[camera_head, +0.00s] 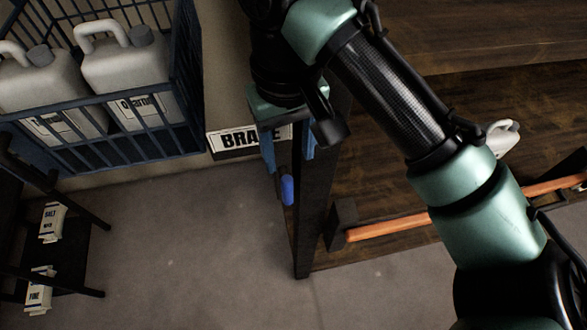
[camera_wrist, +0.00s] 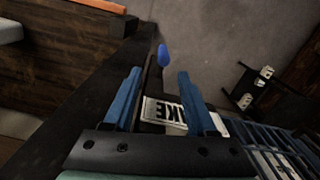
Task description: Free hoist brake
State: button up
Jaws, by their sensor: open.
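The hoist brake shows as a lever with a blue grip (camera_head: 287,190) below a white "BRAKE" label (camera_head: 227,140). In the wrist view the blue grip (camera_wrist: 163,55) is just beyond the fingertips, roughly between them in the picture, and the label (camera_wrist: 165,114) lies behind the fingers. My gripper (camera_head: 289,162) has two blue fingers, spread apart with nothing between them that I can see held. The wrist view also shows my gripper (camera_wrist: 157,70) open. The lever's dark shaft and mount are partly hidden by the gripper and the dark post.
A blue wire crate (camera_head: 185,85) with white jugs (camera_head: 125,65) stands at upper left. A dark rack with small labelled packets (camera_head: 52,222) is at lower left. A dark wooden bench with an orange bar (camera_head: 390,226) is at right. The grey floor is clear in the middle.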

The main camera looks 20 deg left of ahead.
aim_at(288, 192)
jog(key=f, duration=0.1)
jog(key=s+f, duration=0.1)
jog(key=shift+s+a+f, duration=0.15)
jog(key=shift+f, duration=0.15)
jog(key=f, duration=0.6)
jog(key=shift+w+f, duration=0.2)
jog(key=shift+w, duration=0.1)
jog(key=shift+s+f, duration=0.1)
jog(key=shift+f, duration=1.2)
jog(key=shift+c, duration=0.2)
grip_shut()
